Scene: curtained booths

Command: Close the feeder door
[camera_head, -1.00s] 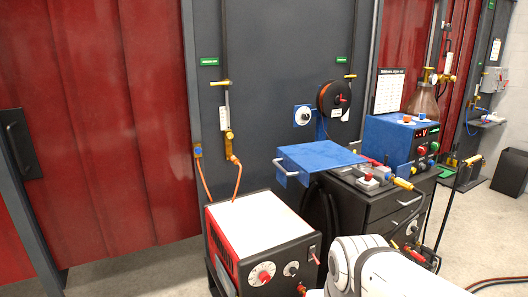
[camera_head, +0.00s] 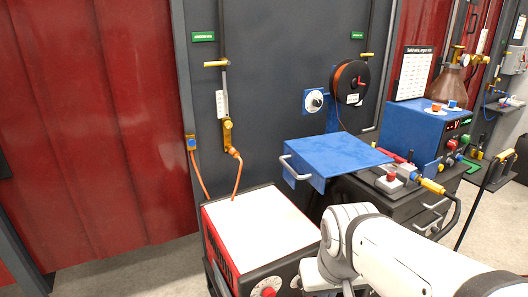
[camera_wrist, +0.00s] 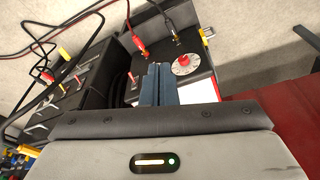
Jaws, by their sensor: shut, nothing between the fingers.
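The feeder door (camera_head: 335,158) is a flat blue panel with a silver handle (camera_head: 295,168) on its left edge. It lies open, roughly level, below the wire spool (camera_head: 352,82) in the head view. My gripper (camera_wrist: 158,72) shows in the wrist view with its fingers together and nothing between them. It points down over the front of the red and black machine, by a dial. The door cannot be made out in the wrist view. In the head view my arm is at the lower right, in front of the door, and the fingers are hidden.
A red machine with a white top (camera_head: 262,230) stands in front, left of the door. A black cabinet (camera_head: 385,205) with tools on top and a blue power unit (camera_head: 425,125) are to the right. Cables hang in front in the wrist view. A red curtain (camera_head: 90,120) covers the left side.

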